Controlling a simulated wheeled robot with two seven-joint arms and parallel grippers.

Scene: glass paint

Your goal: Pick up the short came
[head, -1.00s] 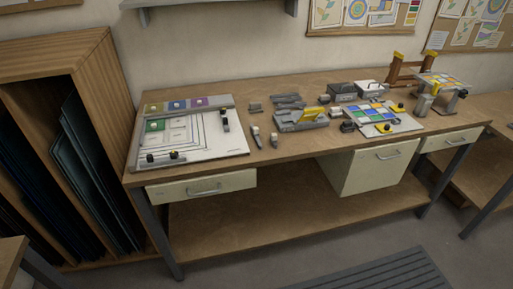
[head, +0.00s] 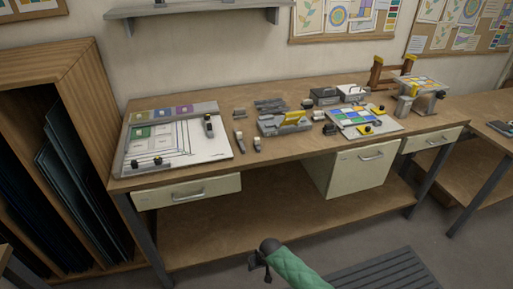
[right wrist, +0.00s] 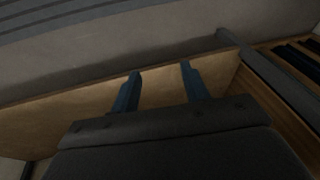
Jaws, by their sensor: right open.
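Grey strip-like pieces (head: 270,105) lie on the workbench top behind a grey tool with a yellow handle (head: 284,123). They are small here, and I cannot tell which piece is the short came. My right gripper (head: 259,262) shows low in the head view, in front of the bench and well apart from the pieces. In the right wrist view its two blue fingers (right wrist: 160,75) are spread with nothing between them. My left gripper is in neither view.
The workbench (head: 290,153) carries a white layout board (head: 215,148) at left and a panel of coloured glass (head: 351,121) at right. Small tools stand between them. Drawers (head: 186,191) hang below the bench's front edge. A wooden sheet rack (head: 58,70) stands at left.

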